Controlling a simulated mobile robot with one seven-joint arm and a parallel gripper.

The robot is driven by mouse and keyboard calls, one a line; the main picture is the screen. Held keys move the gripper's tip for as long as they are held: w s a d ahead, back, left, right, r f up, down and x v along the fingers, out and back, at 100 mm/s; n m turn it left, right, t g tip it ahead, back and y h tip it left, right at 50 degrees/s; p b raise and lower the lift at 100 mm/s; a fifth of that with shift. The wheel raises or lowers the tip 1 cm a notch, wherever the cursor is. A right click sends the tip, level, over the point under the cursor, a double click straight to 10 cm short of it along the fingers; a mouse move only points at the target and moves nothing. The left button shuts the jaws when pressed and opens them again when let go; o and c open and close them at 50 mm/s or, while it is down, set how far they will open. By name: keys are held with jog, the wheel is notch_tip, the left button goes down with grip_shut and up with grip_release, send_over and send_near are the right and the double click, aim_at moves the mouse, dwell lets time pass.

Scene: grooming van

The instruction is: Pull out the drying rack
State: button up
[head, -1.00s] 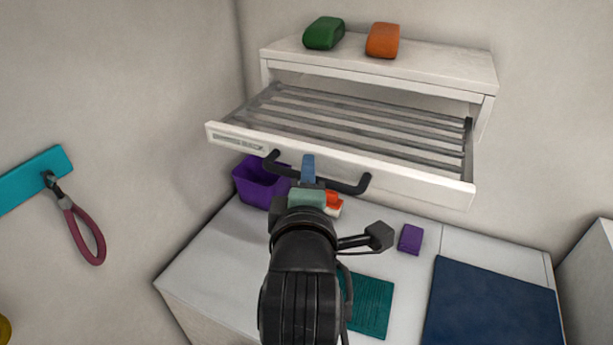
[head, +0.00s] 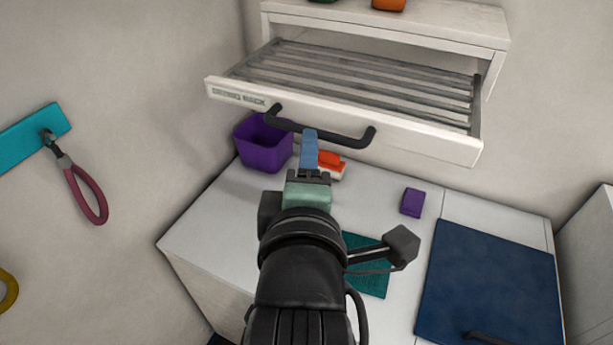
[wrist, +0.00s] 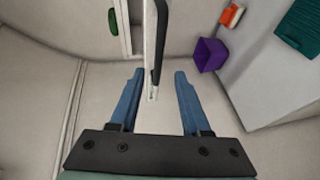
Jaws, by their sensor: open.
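The drying rack (head: 455,148) is a white drawer with grey slats, labelled on its front, and it stands pulled out of the white cabinet (head: 440,28). Its black bar handle (head: 345,138) runs along the front. In the head view my gripper (head: 309,135) is at the handle's middle, its blue fingertip just reaching the bar. In the wrist view my gripper (wrist: 155,75) is open with nothing held. The handle (wrist: 161,40) appears edge-on ahead of and between the fingertips. I cannot tell if either finger touches it.
Below the rack, a counter (head: 215,225) holds a purple bin (head: 262,150), an orange-and-white item (head: 330,160), a purple block (head: 412,202), a teal mat (head: 372,280) and a navy panel (head: 490,275). A teal wall strip (head: 30,140) holds a red-handled tool (head: 90,198) at left.

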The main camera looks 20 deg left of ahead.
jog(key=p+v, duration=0.5)
jog(key=p, duration=0.3)
jog(key=shift+r+p, duration=0.15)
jog(key=shift+p, duration=0.15)
dwell(0.4)
jog(key=w+d+r+m+t+h+b, duration=0.1)
jog(key=w+d+r+m+t+b, duration=0.15)
jog(key=r+m+b, duration=0.3)
jog(key=w+d+r+m+t+h+b, duration=0.1)
jog(key=w+d+r+m+t+b, duration=0.1)
jog(key=d+r+m+t+b, duration=0.3)
jog(key=s+d+r+m+t+h+b, duration=0.1)
jog(key=s+d+r+m+t+b, duration=0.1)
jog(key=r+m, duration=0.3)
jog(key=s+d+r+m+t+h+b, duration=0.2)
jog(key=s+r+m+t+b, duration=0.1)
jog(key=r+m, duration=0.3)
jog(key=shift+r+h, duration=0.3)
jog(key=shift+r, duration=0.65)
